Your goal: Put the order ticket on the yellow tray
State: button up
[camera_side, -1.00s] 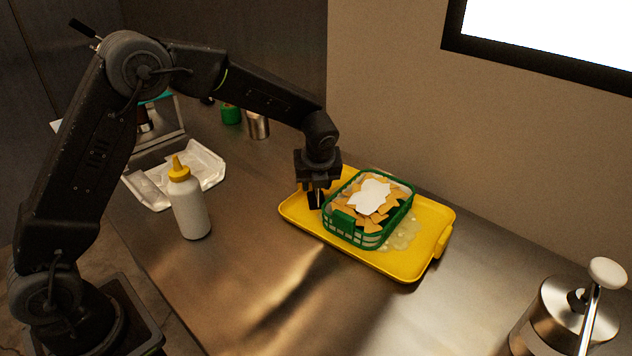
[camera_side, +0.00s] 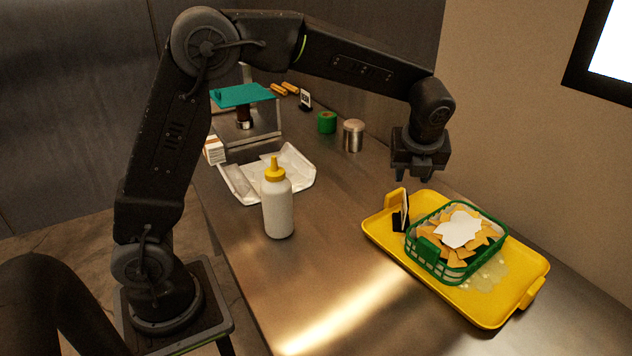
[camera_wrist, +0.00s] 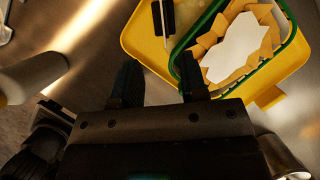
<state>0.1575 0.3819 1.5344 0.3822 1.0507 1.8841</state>
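The order ticket (camera_side: 402,213), a small dark upright card stand with a pale edge, stands on the yellow tray (camera_side: 483,313). It is near the tray's left end, beside the green basket (camera_side: 432,270) and in front of the tray's left handle. My gripper (camera_side: 418,177) is above the tray, clear of the ticket. In the wrist view my gripper (camera_wrist: 158,82) has its two fingers apart with nothing between them. The ticket (camera_wrist: 163,18) shows there beyond the fingers, on the tray (camera_wrist: 137,35).
The basket holds chips topped with a white patch (camera_side: 459,229); a pale puddle (camera_side: 487,277) lies beside it. A white squeeze bottle (camera_side: 278,207) stands left of the tray. A white dish (camera_side: 240,182), metal canister (camera_side: 353,136) and green roll (camera_side: 327,122) are farther back. The front counter is clear.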

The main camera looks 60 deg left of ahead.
jog(key=s+a+r+n+t+h, duration=0.1)
jog(key=s+r+n, duration=0.3)
jog(key=s+n, duration=0.35)
jog(key=s+a+r+n+h, duration=0.1)
jog(key=s+r+n, duration=0.2)
jog(key=s+n, duration=0.4)
jog(key=s+f+n+t+h, duration=0.1)
jog(key=s+f+n, duration=0.1)
jog(key=s+n, duration=0.8)
jog(key=shift+s+d+f+n+t, duration=0.2)
jog(key=shift+s+f+n+t, duration=0.15)
jog(key=shift+s, duration=1.2)
